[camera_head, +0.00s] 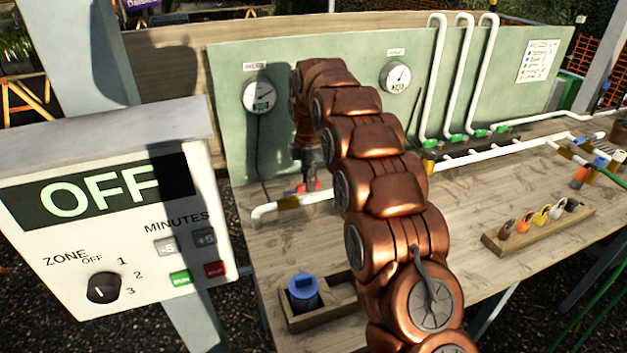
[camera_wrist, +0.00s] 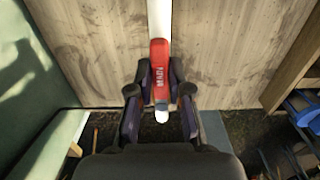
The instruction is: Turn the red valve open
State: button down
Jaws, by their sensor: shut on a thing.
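The red valve (camera_wrist: 160,70) has a lever with white lettering, seen between my fingers in the wrist view. The lever looks in line with the white pipe (camera_wrist: 160,18) there. My gripper (camera_wrist: 160,100) is shut on the red valve, one dark finger on each side. In the head view a small red part of the valve (camera_head: 313,186) shows just under my gripper (camera_head: 306,172), at the white pipe (camera_head: 270,211) near the bench's left end. My arm hides part of this pipe.
A control box (camera_head: 120,235) reading OFF stands at the left front. Two gauges (camera_head: 259,95) (camera_head: 396,77) hang on the green panel (camera_head: 225,140). The wooden bench (camera_head: 300,243) holds a small holder with a blue-capped item (camera_head: 303,291) and a rack of coloured fittings (camera_head: 538,232).

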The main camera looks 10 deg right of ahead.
jog(key=shift+a, duration=0.1)
jog(key=c, duration=1.1)
grip_release()
jog(key=shift+w+r, duration=0.1)
jog(key=shift+r, duration=3.65)
